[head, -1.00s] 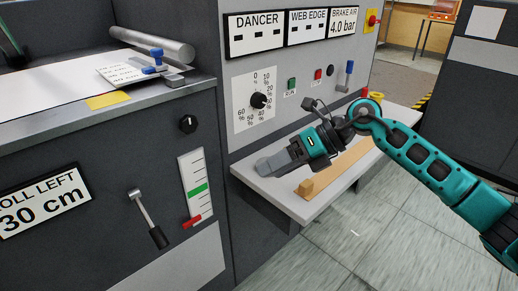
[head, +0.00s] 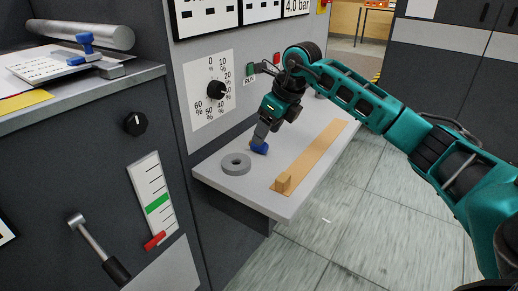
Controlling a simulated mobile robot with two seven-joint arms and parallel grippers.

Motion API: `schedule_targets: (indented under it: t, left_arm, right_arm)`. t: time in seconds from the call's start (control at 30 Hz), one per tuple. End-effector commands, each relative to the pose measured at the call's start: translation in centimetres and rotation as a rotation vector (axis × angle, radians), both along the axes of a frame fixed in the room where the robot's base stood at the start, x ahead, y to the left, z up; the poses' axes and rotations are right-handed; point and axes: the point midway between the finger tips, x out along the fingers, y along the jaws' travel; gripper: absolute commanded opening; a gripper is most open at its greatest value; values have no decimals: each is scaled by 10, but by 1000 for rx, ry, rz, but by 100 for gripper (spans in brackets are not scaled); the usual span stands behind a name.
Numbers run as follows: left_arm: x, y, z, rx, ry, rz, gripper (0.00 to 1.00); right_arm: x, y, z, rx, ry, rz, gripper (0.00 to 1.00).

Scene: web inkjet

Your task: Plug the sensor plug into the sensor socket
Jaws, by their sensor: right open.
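My right gripper (head: 262,134) points down over the grey shelf, its fingers close above or around a small blue object (head: 260,149). The fingers hide part of that object, and I cannot tell whether it is the sensor plug or whether they touch it. The gripper is open. I cannot make out a sensor socket in this view. My left gripper is not in view.
A grey ring (head: 236,164) lies on the shelf (head: 212,171), left of the blue object. A wooden strip with a raised block (head: 312,157) lies to the right. The panel with a black dial (head: 217,90) stands behind.

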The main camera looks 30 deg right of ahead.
Motion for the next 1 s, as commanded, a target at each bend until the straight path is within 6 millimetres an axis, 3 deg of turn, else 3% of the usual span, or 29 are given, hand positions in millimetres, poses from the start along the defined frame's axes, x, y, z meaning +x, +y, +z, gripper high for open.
schedule_targets:
  t: [0.3, 0.63, 1.0]
  left_arm:
    - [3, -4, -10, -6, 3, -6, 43]
    - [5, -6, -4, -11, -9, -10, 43]
    - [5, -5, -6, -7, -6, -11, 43]
  right_arm:
    - [18, 5, -41, 3, 1, -1, 63]
    - [21, 6, -46, 0, 0, -1, 63]
    - [21, 6, -46, 0, -1, 0, 29]
